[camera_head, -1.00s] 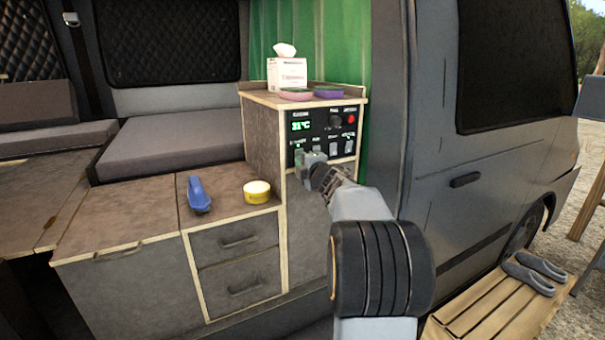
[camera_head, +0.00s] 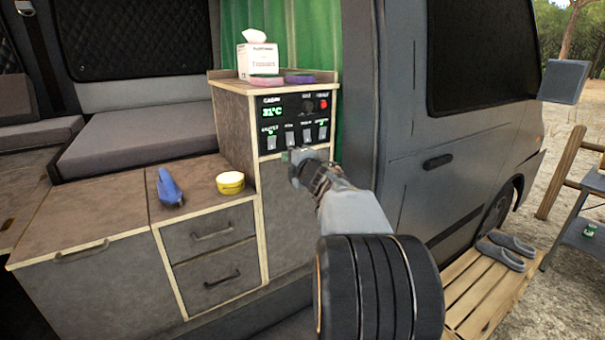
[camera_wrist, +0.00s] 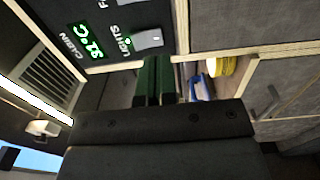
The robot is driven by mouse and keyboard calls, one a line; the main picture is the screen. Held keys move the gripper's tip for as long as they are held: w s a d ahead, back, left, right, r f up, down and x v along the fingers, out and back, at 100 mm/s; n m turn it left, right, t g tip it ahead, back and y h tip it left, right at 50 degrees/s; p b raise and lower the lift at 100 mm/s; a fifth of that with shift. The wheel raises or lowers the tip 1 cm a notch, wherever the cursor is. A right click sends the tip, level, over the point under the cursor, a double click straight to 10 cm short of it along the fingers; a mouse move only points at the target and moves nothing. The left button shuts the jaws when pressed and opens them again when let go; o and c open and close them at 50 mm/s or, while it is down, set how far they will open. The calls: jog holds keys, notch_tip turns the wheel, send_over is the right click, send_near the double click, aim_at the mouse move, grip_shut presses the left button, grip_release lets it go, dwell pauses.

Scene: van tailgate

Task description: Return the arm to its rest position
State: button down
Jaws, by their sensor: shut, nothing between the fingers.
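My gripper (camera_head: 294,157) is at the end of my arm, just in front of the cabinet below the control panel (camera_head: 293,121). In the wrist view its two green-padded fingers (camera_wrist: 153,80) lie close together, shut with nothing visible between them. The panel has a green temperature readout, a row of switches, a knob and a red button. In the wrist view, part of the panel (camera_wrist: 95,30) shows at the upper left, with a lit LIGHTS switch. Whether the fingers touch the cabinet front is hard to tell.
A blue object (camera_head: 169,187) and a yellow round tub (camera_head: 230,183) sit on the low counter at left. A tissue box (camera_head: 258,62) and two sponges (camera_head: 277,81) are on the cabinet top. The van's side (camera_head: 400,190) stands close right of my arm. Slippers (camera_head: 505,250) lie on a wooden pallet.

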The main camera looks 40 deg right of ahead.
jog(key=s+a, duration=0.3)
jog(key=s, duration=0.4)
jog(key=s+d+f+m+g+h, duration=0.55)
jog(key=d+f+m+h, duration=0.2)
jog(key=m, duration=0.35)
jog(key=s+a+f+m+g+y+p, duration=0.2)
jog(key=s+a+f+m+g+p, duration=0.1)
jog(key=a+f+m+g, duration=0.25)
jog(key=s+a+g+y+p, duration=0.1)
jog(key=s+a+y+p, duration=0.2)
jog(key=a, duration=0.9)
jog(key=s+a+g+y+p, duration=0.2)
jog(key=s+a+y+p, duration=0.1)
jog(key=a, duration=0.9)
jog(key=shift+s+r+g+y, duration=0.15)
jog(key=shift+s+g+y, duration=0.15)
jog(key=shift+s+y, duration=0.5)
